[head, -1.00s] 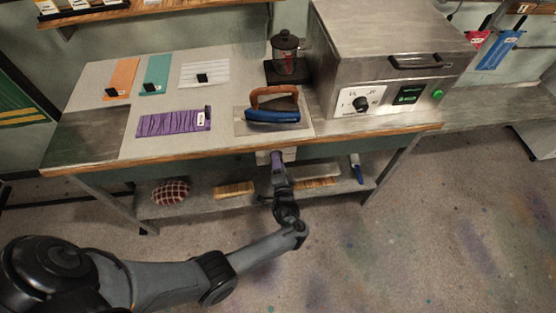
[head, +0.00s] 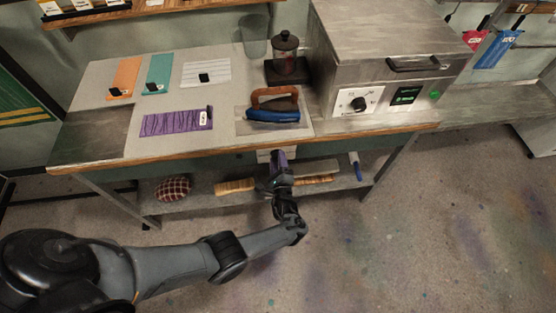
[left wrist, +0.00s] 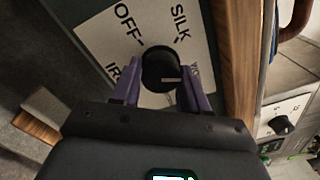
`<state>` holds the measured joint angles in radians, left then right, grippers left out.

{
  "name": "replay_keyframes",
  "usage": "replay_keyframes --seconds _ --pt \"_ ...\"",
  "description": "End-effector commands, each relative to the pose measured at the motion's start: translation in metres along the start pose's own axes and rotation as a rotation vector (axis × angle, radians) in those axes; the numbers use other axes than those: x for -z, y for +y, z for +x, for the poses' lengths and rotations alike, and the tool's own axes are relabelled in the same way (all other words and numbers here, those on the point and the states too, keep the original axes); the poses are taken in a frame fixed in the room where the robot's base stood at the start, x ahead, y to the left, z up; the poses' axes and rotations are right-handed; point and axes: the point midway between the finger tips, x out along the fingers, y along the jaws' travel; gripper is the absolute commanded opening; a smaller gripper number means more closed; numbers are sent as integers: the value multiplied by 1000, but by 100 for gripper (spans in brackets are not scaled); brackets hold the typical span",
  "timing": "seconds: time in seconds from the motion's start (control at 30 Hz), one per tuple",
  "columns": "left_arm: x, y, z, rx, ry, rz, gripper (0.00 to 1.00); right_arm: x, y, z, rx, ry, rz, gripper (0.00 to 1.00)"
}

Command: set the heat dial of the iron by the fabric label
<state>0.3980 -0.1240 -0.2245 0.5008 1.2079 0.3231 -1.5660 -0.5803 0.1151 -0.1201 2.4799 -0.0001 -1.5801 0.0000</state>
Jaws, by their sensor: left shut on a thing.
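The iron (head: 273,112), with a blue body and brown handle, rests on a pale plate on the bench. A purple wrinkled fabric (head: 165,122) with a small white label (head: 203,118) lies to its left. A white dial panel (left wrist: 95,30) is under the bench's front edge, printed "OFF", "SILK" and "IR"; other print is partly hidden. My left gripper (head: 279,158) is at this panel. In the left wrist view its purple fingers (left wrist: 162,75) are shut on the black dial knob (left wrist: 158,62), whose white mark points right. My right gripper is out of view.
A metal box machine (head: 345,60) with its own dial (head: 359,104) stands right of the iron. Orange (head: 124,75), teal (head: 156,68) and white (head: 205,69) swatches lie behind the purple fabric. A lower shelf (head: 205,190) holds a checked cushion (head: 173,188) and brushes.

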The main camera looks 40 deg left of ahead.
Motion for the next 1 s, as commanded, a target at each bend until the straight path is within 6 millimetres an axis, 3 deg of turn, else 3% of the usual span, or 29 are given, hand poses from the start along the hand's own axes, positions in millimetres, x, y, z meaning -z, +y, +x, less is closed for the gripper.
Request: replay_keyframes --seconds 0.33,0.9,0.93,1.0 --pt "0 2 0 -3 8 153 14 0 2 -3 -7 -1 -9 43" --pt "1 3 0 -4 11 181 14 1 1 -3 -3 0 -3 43" --pt "1 3 0 -5 10 181 49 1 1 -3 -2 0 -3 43" --pt "1 2 0 -4 10 181 59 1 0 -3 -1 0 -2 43"
